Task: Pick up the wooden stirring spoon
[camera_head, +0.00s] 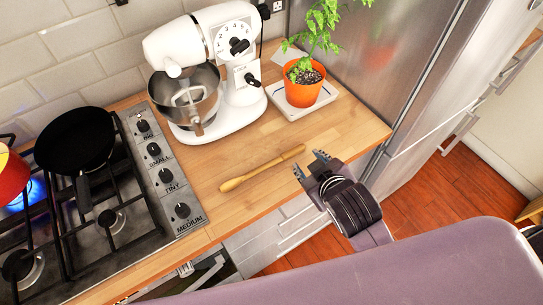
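The wooden stirring spoon (262,168) lies flat on the wooden counter (225,157), in front of the mixer. One end points to the lower left and the other to the upper right. My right gripper (310,166) is just right of the spoon's upper-right end, at the counter's front edge. Its two fingers are apart with nothing between them. I cannot tell how high it is above the counter. My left gripper is not in view.
A white stand mixer (237,110) and an orange plant pot (304,86) on a white tray (323,100) stand behind the spoon. A gas hob (148,190) with a black pan (75,138) is left. A steel fridge (350,60) borders the right.

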